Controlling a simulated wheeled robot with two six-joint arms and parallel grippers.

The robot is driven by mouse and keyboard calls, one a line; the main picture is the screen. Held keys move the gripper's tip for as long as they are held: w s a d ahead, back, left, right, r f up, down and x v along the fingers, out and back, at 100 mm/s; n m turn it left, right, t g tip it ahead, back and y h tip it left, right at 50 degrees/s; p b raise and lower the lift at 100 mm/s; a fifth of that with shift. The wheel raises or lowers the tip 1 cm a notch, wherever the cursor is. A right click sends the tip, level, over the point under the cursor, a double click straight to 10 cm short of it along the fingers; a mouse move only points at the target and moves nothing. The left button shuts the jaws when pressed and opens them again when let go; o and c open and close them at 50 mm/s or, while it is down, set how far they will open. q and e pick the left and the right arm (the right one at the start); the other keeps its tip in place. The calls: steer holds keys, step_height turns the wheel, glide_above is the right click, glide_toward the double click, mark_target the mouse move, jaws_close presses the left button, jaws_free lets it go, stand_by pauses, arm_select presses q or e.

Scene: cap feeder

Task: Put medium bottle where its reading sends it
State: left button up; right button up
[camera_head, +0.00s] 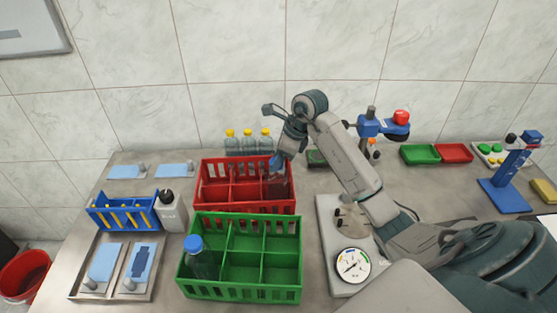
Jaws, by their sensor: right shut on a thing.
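My right gripper (280,157) reaches in from the right and is shut on a clear bottle with a blue cap (276,183). It holds the bottle upright at the right rear compartment of the red crate (245,208); I cannot tell whether the bottle touches the crate floor. A second blue-capped bottle (201,261) stands in the left front compartment of the green crate (241,292). A round dial gauge (352,266) stands at the front of a grey plate; its needle is too small to read. My left gripper is not in view.
Several yellow-capped bottles (248,144) stand behind the red crate. A blue rack (122,212) and white bottle (171,212) stand at left. A blue press with a red knob (385,124), small green and red trays (421,154) and a blue stand (507,185) are at right.

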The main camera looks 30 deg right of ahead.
steer(key=shift+f, duration=0.9)
steer(key=shift+f, duration=0.1)
steer(key=o, duration=0.9)
